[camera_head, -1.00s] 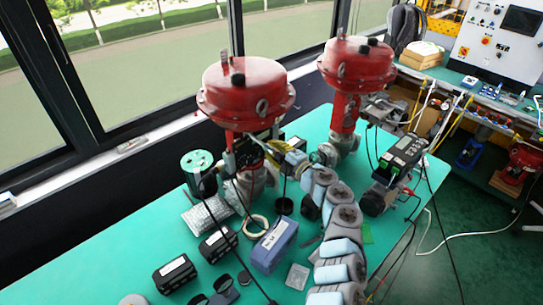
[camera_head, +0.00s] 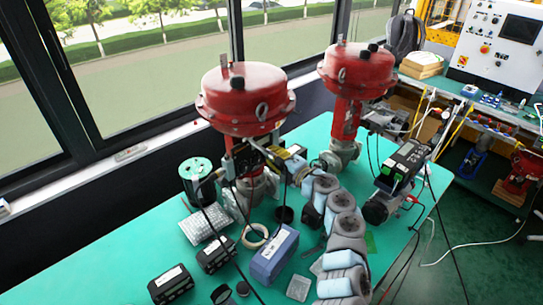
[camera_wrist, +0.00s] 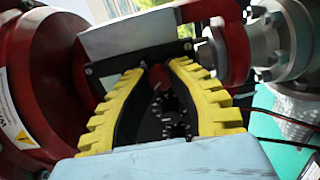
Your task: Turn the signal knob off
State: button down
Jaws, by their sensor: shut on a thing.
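My gripper (camera_wrist: 164,72) has yellow ribbed fingers, seen large in the wrist view. Their tips close around a small dark red knob (camera_wrist: 158,80). The knob sits on a black panel (camera_wrist: 150,122) with light markings, partly hidden by the fingers. I cannot read the knob's setting. In the head view my gripper (camera_head: 274,158) is at the positioner side of the nearer red valve (camera_head: 246,98), below its round red top. The knob is too small and hidden to make out there.
A second red valve (camera_head: 357,70) stands behind to the right. A green reel (camera_head: 196,174), a blue-grey box (camera_head: 274,256) and black modules (camera_head: 171,284) lie on the green table (camera_head: 120,262). Black cables hang near my gripper. A black device (camera_head: 404,160) stands at right.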

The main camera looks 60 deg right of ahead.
jog(key=c, duration=1.2)
grip_release()
jog(key=shift+s, duration=0.1)
jog(key=v, duration=1.2)
